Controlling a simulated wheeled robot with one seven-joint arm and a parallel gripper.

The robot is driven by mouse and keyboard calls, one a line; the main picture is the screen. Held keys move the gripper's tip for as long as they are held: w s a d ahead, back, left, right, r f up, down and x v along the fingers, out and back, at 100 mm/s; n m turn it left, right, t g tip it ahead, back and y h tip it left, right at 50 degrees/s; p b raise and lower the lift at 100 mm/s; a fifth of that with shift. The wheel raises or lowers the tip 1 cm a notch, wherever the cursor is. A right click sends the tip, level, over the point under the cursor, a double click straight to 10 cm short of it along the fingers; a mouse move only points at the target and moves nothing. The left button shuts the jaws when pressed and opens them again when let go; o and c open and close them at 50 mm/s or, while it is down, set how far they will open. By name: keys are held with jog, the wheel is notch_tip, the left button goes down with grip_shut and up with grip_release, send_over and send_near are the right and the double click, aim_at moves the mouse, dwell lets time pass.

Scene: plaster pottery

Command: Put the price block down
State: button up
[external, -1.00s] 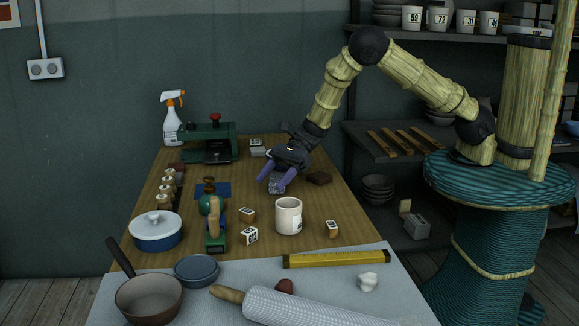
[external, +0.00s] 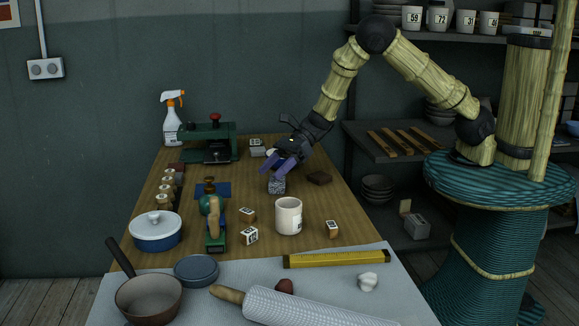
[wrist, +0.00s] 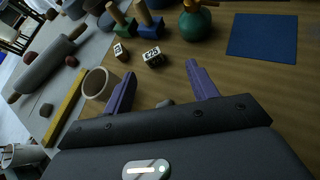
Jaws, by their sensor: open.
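Whether a finger still touches the block is unclear.
Light labelled blocks (external: 249,235) and a green tool (external: 213,225) are at front left. A green machine (external: 208,143) stands at back left.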

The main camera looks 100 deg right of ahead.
jog(key=s+d+r+m+h, duration=0.1)
jog(key=s+r+m+h, duration=0.25)
jog(key=m, duration=0.75)
jog(key=s+d+r+m+h, duration=0.1)
jog(key=s+r+m+h, duration=0.2)
jog(key=m, duration=0.7)
jog(key=s+a+m+g, duration=0.3)
jog(key=s+a+m, duration=0.1)
jog(key=s+m, duration=0.6)
jog(key=s+a+m+g, duration=0.4)
jog(key=s+m, duration=0.5)
jog(key=s, duration=0.1)
jog(key=shift+s+r+m+g, duration=0.3)
jog(key=shift+s+m, duration=0.05)
jog(key=shift+m, duration=0.05)
jog(key=shift+o, duration=0.5)
jog(key=shift+w, duration=0.1)
